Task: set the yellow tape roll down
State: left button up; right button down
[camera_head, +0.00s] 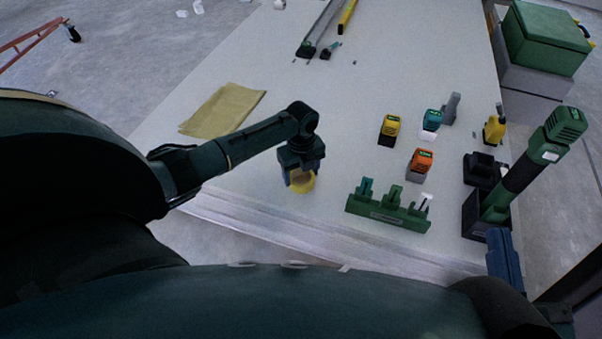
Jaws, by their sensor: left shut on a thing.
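The yellow tape roll (302,184) is in the head view, near the front edge of the pale work table (330,110). My left gripper (301,172) points down over it and is shut on it. The gripper covers the roll's far side and part of its top. I cannot tell whether the roll touches the table or hangs just above it. My right gripper does not show clearly in this view.
A green rack (388,211) stands right of the roll. A tan cloth (222,110) lies at left. A large green tool (530,165) stands at right. The table's middle is clear.

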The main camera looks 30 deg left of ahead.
pick_arm(q)
jog(key=o, duration=1)
jog(key=shift+f, duration=0.1)
pick_arm(e)
jog(key=shift+f, duration=0.1)
pick_arm(q)
jog(key=shift+r, duration=0.45)
notch_tip(320, 180, up, 11)
jog(key=p, duration=0.5)
jog(key=shift+r, duration=0.2)
pick_arm(e)
jog(key=shift+s+d+f+n+g+h, duration=0.2)
jog(key=shift+s+d+n+g+h, duration=0.1)
jog(key=shift+d+n+h, duration=0.25)
jog(key=shift+w, duration=0.1)
